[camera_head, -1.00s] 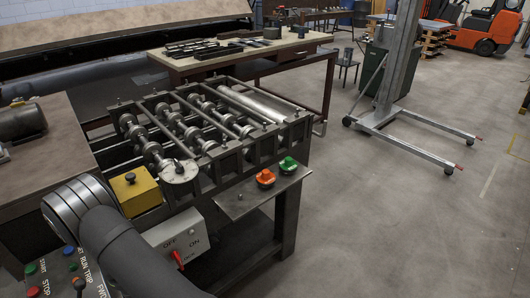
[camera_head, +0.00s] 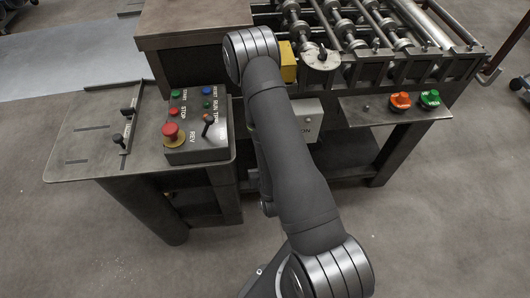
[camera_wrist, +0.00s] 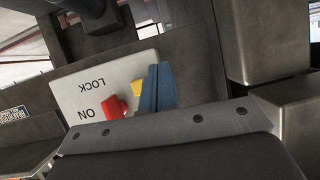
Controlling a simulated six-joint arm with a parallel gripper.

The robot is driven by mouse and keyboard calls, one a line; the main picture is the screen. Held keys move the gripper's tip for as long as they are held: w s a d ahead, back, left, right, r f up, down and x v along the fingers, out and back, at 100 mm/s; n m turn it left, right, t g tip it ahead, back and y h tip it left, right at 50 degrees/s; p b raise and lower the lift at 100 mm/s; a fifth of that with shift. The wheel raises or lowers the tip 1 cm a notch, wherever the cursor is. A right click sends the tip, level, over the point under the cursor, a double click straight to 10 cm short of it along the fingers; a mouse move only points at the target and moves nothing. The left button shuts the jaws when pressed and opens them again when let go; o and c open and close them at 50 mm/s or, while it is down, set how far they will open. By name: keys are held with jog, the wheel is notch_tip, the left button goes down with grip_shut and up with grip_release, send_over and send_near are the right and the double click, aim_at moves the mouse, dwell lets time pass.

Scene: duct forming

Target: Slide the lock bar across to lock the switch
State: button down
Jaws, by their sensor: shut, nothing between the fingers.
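The switch's pale panel (camera_wrist: 75,92) is in the wrist view, with LOCK and ON lettering upside down. Its red switch handle (camera_wrist: 115,108) sits by the ON word. A small yellow piece (camera_wrist: 137,89), perhaps the lock bar, shows between the red handle and my gripper; most of it is hidden. My gripper (camera_wrist: 157,88) has blue fingers, shut and empty, in front of the panel's right part. I cannot tell whether they touch the yellow piece. In the head view the switch box (camera_head: 308,118) is partly behind my arm, and my gripper is hidden.
A control box (camera_head: 197,125) with coloured buttons and a lever stands on the bench left of my arm. Orange (camera_head: 400,101) and green (camera_head: 429,98) buttons sit on a shelf to the right. The roller machine (camera_head: 380,50) stands behind. Metal bodies (camera_wrist: 265,45) crowd the wrist view's right.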

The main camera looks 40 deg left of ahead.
jog(key=s+d+n+g+y, duration=0.1)
jog(key=d+n+g+y, duration=0.1)
jog(key=n, duration=1.2)
jog(key=s+d+n+g+y, duration=0.2)
jog(key=d+n+y, duration=0.2)
jog(key=n, duration=1)
jog(key=shift+s+d+n, duration=0.2)
jog(key=shift+n, duration=0.2)
jog(key=shift+a, duration=0.1)
jog(key=x, duration=1)
jog(key=shift+w+d+r, duration=0.45)
jog(key=shift+w+d, duration=0.05)
jog(key=shift+w, duration=0.2)
jog(key=shift+w+d+r, duration=0.4)
jog(key=shift+w+d, duration=0.1)
jog(key=shift+w, duration=0.2)
